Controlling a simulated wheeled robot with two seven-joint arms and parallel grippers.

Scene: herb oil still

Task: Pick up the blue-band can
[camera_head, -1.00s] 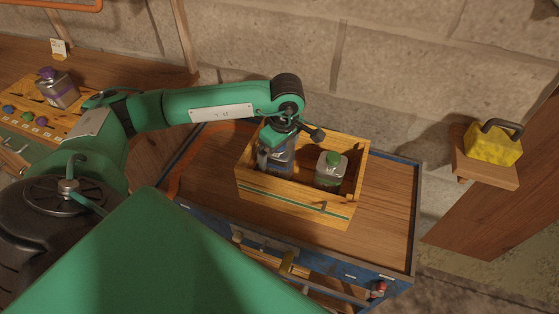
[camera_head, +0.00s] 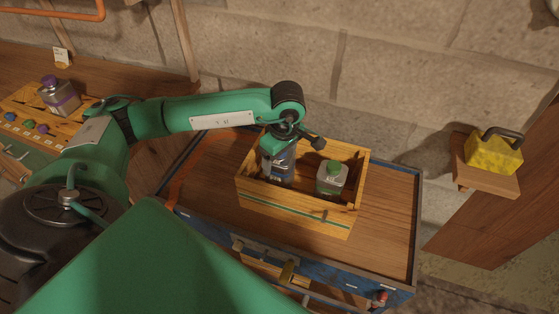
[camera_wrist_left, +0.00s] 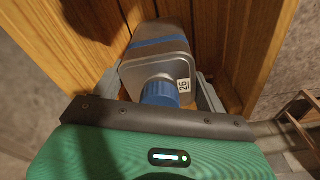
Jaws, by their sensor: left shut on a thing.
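The blue-band can (camera_head: 279,166) stands in the left part of a wooden crate (camera_head: 290,207). In the left wrist view the can (camera_wrist_left: 158,65) is grey with a blue band, a blue cap and a label reading 26. My left gripper (camera_head: 278,150) reaches down into the crate from above and is shut on the can, with a finger on each side of it. The fingers are largely hidden by the wrist in the head view. The wrist view shows the can between the fingers (camera_wrist_left: 160,88), close to the crate's wooden walls. My right gripper is not in view.
A green-capped can (camera_head: 332,177) stands in the crate, right of the blue-band can. The crate sits on a blue-edged wooden cart top (camera_head: 390,215), clear on its right. A purple-capped can (camera_head: 58,95) stands at far left. A yellow block (camera_head: 494,153) sits on a wall shelf.

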